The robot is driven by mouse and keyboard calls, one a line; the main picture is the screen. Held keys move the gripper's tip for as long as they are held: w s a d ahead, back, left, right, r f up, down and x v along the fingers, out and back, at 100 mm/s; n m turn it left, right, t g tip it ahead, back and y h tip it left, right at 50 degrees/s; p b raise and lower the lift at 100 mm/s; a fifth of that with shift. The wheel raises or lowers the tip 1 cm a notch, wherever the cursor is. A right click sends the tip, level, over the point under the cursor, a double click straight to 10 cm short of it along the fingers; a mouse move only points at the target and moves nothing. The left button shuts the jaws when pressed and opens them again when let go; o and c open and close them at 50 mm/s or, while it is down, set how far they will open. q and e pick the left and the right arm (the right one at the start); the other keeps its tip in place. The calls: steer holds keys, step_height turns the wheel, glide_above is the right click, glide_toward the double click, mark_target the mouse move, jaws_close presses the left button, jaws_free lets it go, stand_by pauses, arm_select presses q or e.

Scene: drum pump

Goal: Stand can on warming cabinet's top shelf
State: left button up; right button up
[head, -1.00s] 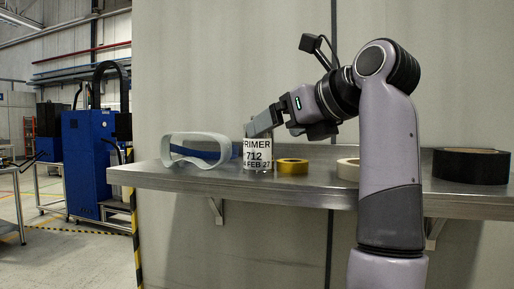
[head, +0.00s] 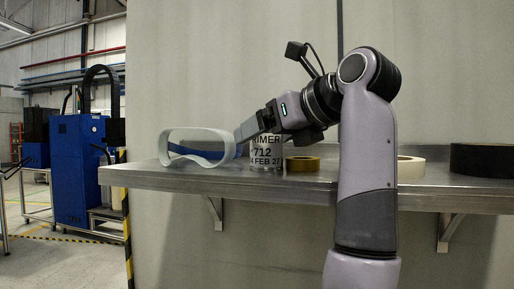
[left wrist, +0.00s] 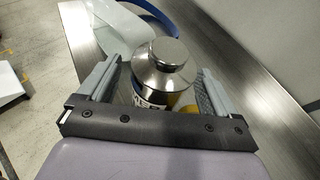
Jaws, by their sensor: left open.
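A metal can (head: 266,158) with a white label reading "PRIMER 712" and a date stands upright on a steel wall shelf (head: 330,188). My left gripper (head: 243,131) is open at the can's upper part, and its fingers and wrist hide the can's top in the head view. In the left wrist view the can's silver shoulder and round cap (left wrist: 167,53) show between the two spread fingers of my left gripper (left wrist: 160,68), with gaps on both sides. My right gripper is not in view. I cannot make out a warming cabinet for sure.
Clear goggles with a blue strap (head: 195,160) lie just left of the can. A yellow tape roll (head: 303,164) sits close to its right, with a cream roll (head: 411,168) and a black roll (head: 483,160) further right. A blue machine (head: 78,175) stands at far left.

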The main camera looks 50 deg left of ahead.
arm_select(q)
steer(key=shift+a+f, duration=0.15)
steer(key=shift+a, duration=0.25)
steer(key=shift+d, duration=0.1)
steer(key=shift+c, duration=1.2)
steer(key=c, duration=1.1)
steer(key=shift+c, duration=0.2)
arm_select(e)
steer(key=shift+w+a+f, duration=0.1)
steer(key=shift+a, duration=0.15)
arm_select(q)
step_height(320, 180, up, 28)
steer(key=p, duration=1.3)
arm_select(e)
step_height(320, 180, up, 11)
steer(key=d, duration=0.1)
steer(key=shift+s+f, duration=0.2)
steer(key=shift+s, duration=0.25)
